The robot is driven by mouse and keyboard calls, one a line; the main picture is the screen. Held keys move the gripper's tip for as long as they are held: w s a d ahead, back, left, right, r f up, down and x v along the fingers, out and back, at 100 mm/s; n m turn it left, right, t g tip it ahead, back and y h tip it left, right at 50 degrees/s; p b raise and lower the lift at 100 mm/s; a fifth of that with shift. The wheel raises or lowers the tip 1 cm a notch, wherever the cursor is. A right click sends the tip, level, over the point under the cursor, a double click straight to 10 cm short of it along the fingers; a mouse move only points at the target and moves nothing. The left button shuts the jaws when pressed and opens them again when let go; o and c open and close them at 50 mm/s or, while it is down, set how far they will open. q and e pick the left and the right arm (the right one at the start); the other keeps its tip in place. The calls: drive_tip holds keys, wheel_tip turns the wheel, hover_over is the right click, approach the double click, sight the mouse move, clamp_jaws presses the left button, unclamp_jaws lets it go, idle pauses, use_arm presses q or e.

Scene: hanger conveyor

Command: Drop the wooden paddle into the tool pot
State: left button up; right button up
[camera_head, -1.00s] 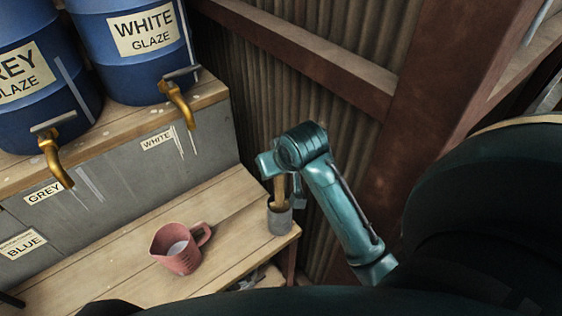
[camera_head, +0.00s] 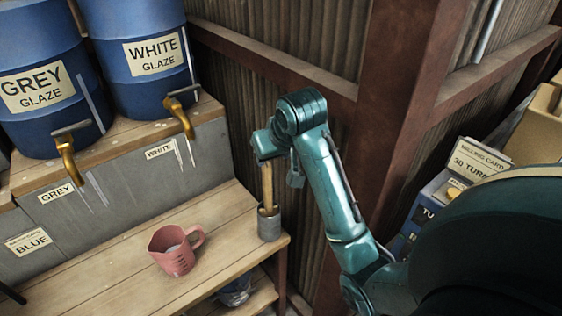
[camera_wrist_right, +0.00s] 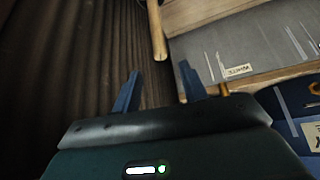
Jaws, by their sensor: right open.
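The wooden paddle (camera_head: 267,186) stands nearly upright with its lower end inside the grey tool pot (camera_head: 269,226), at the right end of the wooden bench. My right gripper (camera_head: 279,164) is open above the pot, close to the paddle's upper part. In the right wrist view, the paddle (camera_wrist_right: 156,32) lies beyond the two spread fingertips (camera_wrist_right: 160,70), with a visible gap and nothing between the fingers. The pot is not visible there. My left gripper is not in view.
A pink measuring jug (camera_head: 172,258) stands on the bench (camera_head: 115,272) left of the pot. Grey (camera_head: 35,85) and white (camera_head: 142,60) glaze barrels with brass taps stand on the raised shelf. A corrugated wall and brown post (camera_head: 390,110) are close behind my right arm.

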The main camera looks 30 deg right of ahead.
drive_tip(key=s+a+f+n+t+y, duration=0.1)
drive_tip(key=s+a+f, duration=0.2)
drive_tip(key=f, duration=0.6)
drive_tip(key=s+a+f+n, duration=0.2)
drive_tip(key=f, duration=0.7)
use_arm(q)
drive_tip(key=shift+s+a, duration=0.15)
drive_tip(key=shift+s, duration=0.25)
use_arm(e)
drive_tip(key=s+a+f+y, duration=0.1)
drive_tip(key=s+a+f, duration=0.1)
drive_tip(key=s, duration=0.3)
drive_tip(key=s+a+f+n+t+y, duration=0.1)
drive_tip(key=s+a+f, duration=0.1)
drive_tip(key=s+f, duration=0.2)
drive_tip(key=s+a+f+t, duration=0.1)
drive_tip(key=s+a+f, duration=0.2)
drive_tip(key=s, duration=0.3)
drive_tip(key=shift+y, duration=0.4)
